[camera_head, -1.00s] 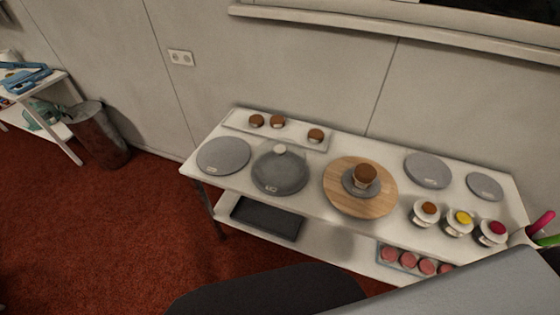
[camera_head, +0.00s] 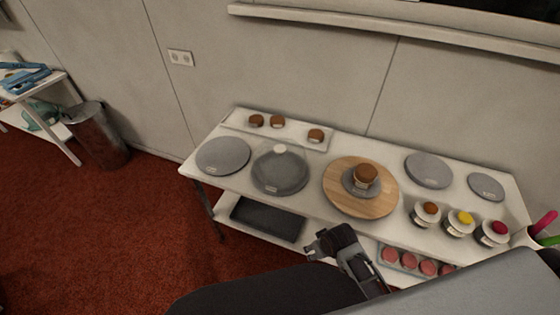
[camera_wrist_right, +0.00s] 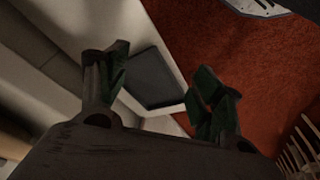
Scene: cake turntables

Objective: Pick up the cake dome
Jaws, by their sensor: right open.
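The cake dome (camera_head: 279,172) is a grey, low, rounded cover with a pale knob on top. It stands on the left half of the white table, between a flat grey disc and a round wooden board. My right gripper (camera_head: 322,243) shows in the head view in front of the table's front edge, below and to the right of the dome, apart from it. In the right wrist view the gripper (camera_wrist_right: 162,88) has its fingers spread with nothing between them. The dome does not show in the wrist view. My left gripper is not seen.
The white table (camera_head: 318,208) holds a wooden board (camera_head: 384,204) with a small cake, grey discs (camera_head: 223,155), a tray of small cakes (camera_head: 296,135) and several jars (camera_head: 458,222). A dark tray (camera_head: 268,218) lies on the lower shelf. A bin (camera_head: 98,135) stands left.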

